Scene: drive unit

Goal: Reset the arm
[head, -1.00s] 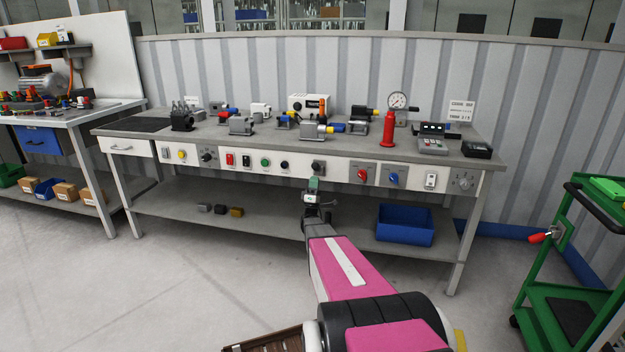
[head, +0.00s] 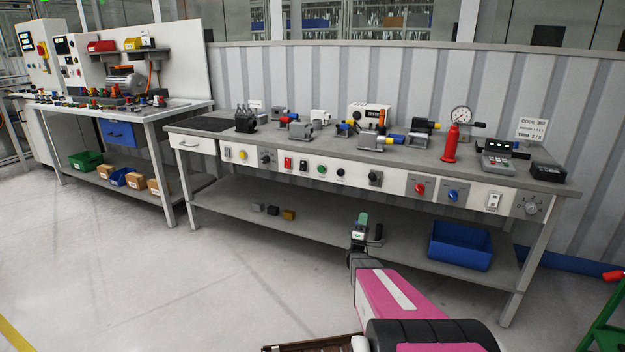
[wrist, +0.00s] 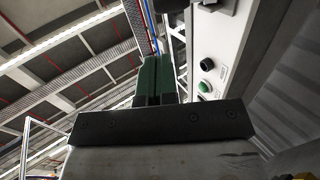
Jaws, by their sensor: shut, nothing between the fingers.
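My gripper (head: 361,220) is at the end of my pink arm, in front of the long workbench (head: 330,160). It is over the lower shelf in the picture, below the bench's front panel. In the wrist view my gripper's green fingers (wrist: 156,80) are together with nothing between them. The panel's black knob and green button (wrist: 204,87) show to the right of the fingers.
A blue bin (head: 459,246) and several small blocks sit on the lower shelf. A red cylinder (head: 450,144) and a gauge stand on the bench top. A second bench (head: 180,112) is at the left, a green cart (head: 606,335) at the right edge. The floor at front left is clear.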

